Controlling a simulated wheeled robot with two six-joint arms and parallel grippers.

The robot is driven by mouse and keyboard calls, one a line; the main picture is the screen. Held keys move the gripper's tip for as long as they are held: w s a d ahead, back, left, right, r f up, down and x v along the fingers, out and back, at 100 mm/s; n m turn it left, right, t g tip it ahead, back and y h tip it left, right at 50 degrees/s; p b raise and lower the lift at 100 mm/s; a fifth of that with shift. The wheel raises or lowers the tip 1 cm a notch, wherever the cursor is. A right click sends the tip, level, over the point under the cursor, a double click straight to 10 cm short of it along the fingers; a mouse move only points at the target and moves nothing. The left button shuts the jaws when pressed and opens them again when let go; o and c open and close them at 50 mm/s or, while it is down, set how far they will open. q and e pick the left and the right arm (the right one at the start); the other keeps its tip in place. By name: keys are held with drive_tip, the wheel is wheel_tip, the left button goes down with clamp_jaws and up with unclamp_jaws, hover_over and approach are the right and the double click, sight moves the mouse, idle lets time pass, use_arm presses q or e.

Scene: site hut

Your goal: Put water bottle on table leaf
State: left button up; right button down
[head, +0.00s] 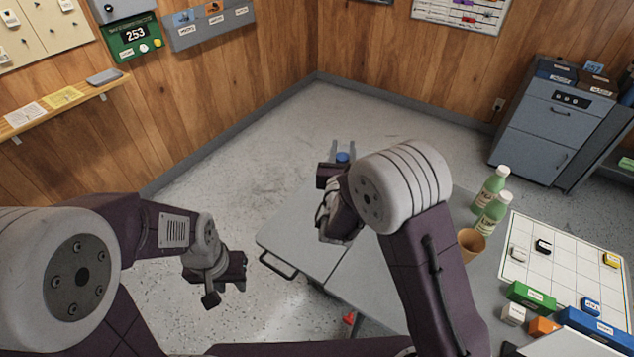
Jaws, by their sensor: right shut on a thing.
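The water bottle shows only as a blue cap (342,157) between the two grey fingers of my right gripper (343,150). The rest of the bottle is hidden behind the gripper and wrist. My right gripper is shut on it, near the far edge of the table leaf in the picture. The table leaf (297,240) is a flat grey panel at the table's left end, partly hidden by my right arm; its visible top is bare. My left gripper (228,283) hangs left of the leaf, apart from it; its finger gap is unclear.
A handle (277,265) sticks out at the leaf's left edge. Two green bottles (491,213), a tan cup (470,244), a white gridded board (570,262) and several small coloured blocks crowd the table's right part. A grey cabinet (545,130) stands at the back right.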

drive_tip(key=s+a+f, duration=0.1)
drive_tip(key=a+f, duration=0.7)
drive_tip(key=f, duration=0.1)
drive_tip(key=shift+a, duration=0.35)
drive_tip(key=shift+f, duration=0.2)
drive_tip(key=c, duration=1.1)
unclamp_jaws()
drive_tip(key=shift+o, duration=0.2)
